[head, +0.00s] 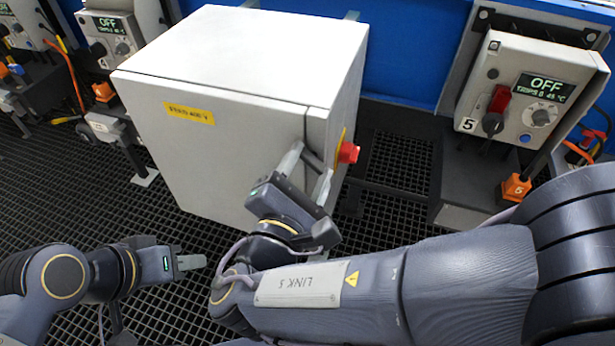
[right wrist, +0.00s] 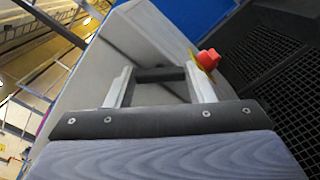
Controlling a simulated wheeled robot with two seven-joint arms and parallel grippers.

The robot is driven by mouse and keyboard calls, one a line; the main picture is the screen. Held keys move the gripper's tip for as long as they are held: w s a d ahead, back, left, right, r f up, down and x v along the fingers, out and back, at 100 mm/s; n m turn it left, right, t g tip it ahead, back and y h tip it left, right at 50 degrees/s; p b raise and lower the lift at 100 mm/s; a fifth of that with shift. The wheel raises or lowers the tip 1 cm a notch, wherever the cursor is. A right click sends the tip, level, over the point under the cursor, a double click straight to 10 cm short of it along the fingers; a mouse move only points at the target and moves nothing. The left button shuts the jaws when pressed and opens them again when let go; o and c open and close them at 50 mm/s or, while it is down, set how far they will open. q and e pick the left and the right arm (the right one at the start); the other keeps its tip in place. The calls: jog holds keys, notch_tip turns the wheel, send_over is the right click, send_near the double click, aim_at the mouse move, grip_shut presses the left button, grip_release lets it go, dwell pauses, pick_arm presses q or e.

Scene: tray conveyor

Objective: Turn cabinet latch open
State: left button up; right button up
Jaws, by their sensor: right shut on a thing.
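The cabinet (head: 230,75) is a pale grey box with a yellow label on its front door. A dark latch handle (head: 313,160) shows near the door's right edge, partly hidden by my right gripper. My right gripper (head: 308,172) is shut on this latch handle, one finger on each side. In the right wrist view the latch handle (right wrist: 160,75) spans between the two fingertips as a dark bar. My left gripper (head: 190,262) hangs low at the left, away from the cabinet; its finger gap is not clear. The door looks flush with the cabinet.
A red knob (head: 348,152) on a yellow plate sticks out from the cabinet's right side, close to my right gripper. A control box (head: 530,95) reading OFF stands at right. More such boxes (head: 110,38) stand at left. Black grating (head: 60,190) covers the floor.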

jog(key=m+b, duration=0.7)
jog(key=b, duration=0.1)
jog(key=shift+f+m, duration=0.4)
jog(key=shift+r+m+b, duration=0.1)
jog(key=shift+m+b, duration=0.8)
jog(key=shift+b, duration=0.3)
jog(key=o, duration=1)
jog(key=shift+r, duration=0.1)
jog(key=p+v, duration=0.1)
jog(key=v, duration=0.7)
jog(key=shift+d, duration=0.1)
